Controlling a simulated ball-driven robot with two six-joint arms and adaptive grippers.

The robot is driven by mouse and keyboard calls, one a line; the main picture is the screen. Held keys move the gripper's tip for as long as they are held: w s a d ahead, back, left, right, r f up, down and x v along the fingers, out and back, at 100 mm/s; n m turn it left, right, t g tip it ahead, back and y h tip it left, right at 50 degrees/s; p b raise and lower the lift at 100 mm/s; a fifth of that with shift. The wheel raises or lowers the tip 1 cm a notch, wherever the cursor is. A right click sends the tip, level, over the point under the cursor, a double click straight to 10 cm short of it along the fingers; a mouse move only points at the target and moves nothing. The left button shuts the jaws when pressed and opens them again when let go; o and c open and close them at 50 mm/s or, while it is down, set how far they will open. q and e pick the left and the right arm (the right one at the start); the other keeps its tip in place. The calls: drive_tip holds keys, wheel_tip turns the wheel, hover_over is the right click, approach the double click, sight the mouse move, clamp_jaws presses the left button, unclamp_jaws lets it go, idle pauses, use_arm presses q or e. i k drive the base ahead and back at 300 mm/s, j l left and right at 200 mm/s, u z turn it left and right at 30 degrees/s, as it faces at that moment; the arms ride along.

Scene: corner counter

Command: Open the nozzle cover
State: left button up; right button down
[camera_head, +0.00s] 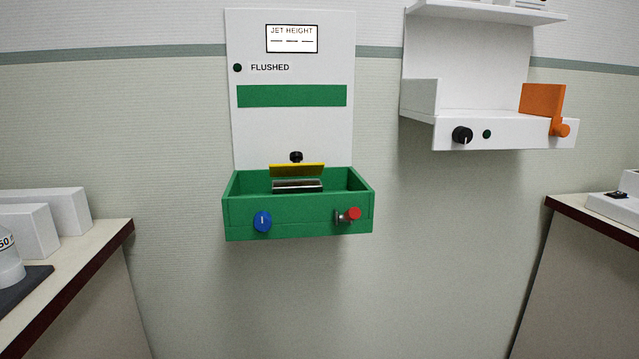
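A green open-topped basin (298,213) is fixed to a white wall panel (290,130). A narrow yellow plate (297,170), which looks like the nozzle cover, sits at the back of the basin, with a small black knob (296,156) just above it. A silver and dark block (297,187) lies below the plate inside the basin. I cannot tell how the plate is hinged, and no nozzles are visible. The basin front has a blue dial (263,221) on the left and a red knob (354,214) on a metal fitting on the right. Neither gripper is in view.
A white wall unit (490,132) with a black knob (462,135) and an orange lever (542,100) hangs to the right. A counter (100,235) with white boxes and a bottle (10,263) stands left; another counter (590,222) stands right. Space before the basin looks clear.

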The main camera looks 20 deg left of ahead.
sight(297, 169)
drive_tip(key=i+l+u, duration=0.15)
drive_tip(key=u, duration=0.3)
drive_tip(key=i+l+u, duration=0.25)
drive_tip(key=u, duration=0.15)
